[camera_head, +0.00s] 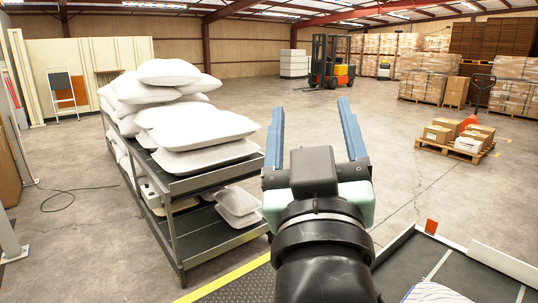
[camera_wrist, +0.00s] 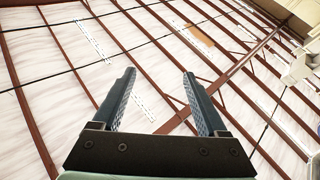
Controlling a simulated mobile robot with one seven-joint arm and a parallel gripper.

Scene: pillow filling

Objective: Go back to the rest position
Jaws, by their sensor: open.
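My gripper (camera_head: 313,135) is raised in the middle of the head view, with its two blue fingers pointing up and spread apart. It is open and nothing is between the fingers. In the wrist view my gripper (camera_wrist: 158,90) shows against the roof, also empty. White pillows (camera_head: 195,128) lie heaped on the top shelf of a dark metal cart (camera_head: 215,178) to the left of my gripper. My gripper is apart from the pillows and the cart.
More pillows (camera_head: 238,203) lie on the cart's lower shelf. A dark work surface with a pale rim (camera_head: 503,262) is at the lower right, with a striped white item (camera_head: 430,293) partly in view. A forklift (camera_head: 331,62) and a loaded pallet (camera_head: 455,148) stand farther back. The floor between is clear.

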